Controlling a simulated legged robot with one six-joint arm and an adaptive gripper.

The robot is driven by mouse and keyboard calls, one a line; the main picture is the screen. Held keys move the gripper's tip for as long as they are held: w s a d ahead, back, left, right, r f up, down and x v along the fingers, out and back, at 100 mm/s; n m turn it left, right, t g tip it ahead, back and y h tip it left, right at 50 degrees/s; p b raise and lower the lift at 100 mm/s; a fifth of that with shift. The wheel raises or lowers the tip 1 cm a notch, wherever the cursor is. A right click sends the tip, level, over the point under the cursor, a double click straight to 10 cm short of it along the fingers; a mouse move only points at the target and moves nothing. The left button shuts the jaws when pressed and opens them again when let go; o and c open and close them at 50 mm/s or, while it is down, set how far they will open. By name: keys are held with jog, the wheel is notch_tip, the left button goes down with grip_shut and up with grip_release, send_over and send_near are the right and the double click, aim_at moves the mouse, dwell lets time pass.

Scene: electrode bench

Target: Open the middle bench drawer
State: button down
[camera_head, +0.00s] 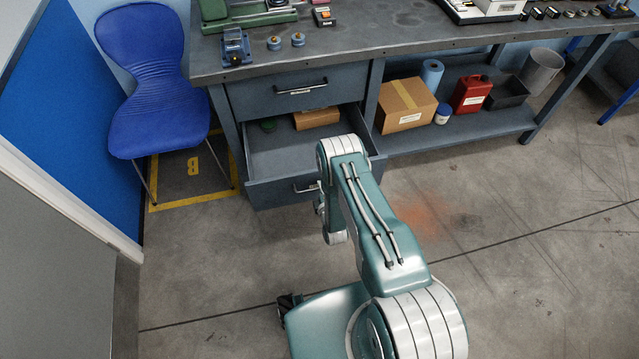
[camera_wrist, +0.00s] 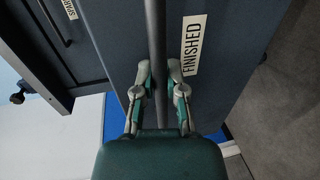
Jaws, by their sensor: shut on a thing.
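The bench has a shut upper drawer (camera_head: 285,97) with a bar handle and a white label. Below it, a grey drawer (camera_head: 262,150) stands pulled well out, its inside showing from above. Its front carries a "FINISHED" label (camera_wrist: 191,45) and a long bar handle (camera_wrist: 155,45). My gripper (camera_wrist: 160,82) has its two fingers on either side of this handle, shut on it. In the head view my arm hides the gripper and part of the drawer front; one end of the handle (camera_head: 306,188) shows. Whether another drawer lies beneath is hidden.
A blue chair (camera_head: 150,90) stands to the left. A carton (camera_head: 404,105) and a red canister (camera_head: 471,95) sit on the lower shelf. Floor is clear at right.

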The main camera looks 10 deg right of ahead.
jog(key=shift+s+f, duration=0.25)
jog(key=shift+s, duration=0.4)
jog(key=c, duration=0.7)
grip_release()
jog(key=shift+w+r, duration=0.1)
jog(key=v, duration=1.2)
jog(key=shift+w, duration=0.1)
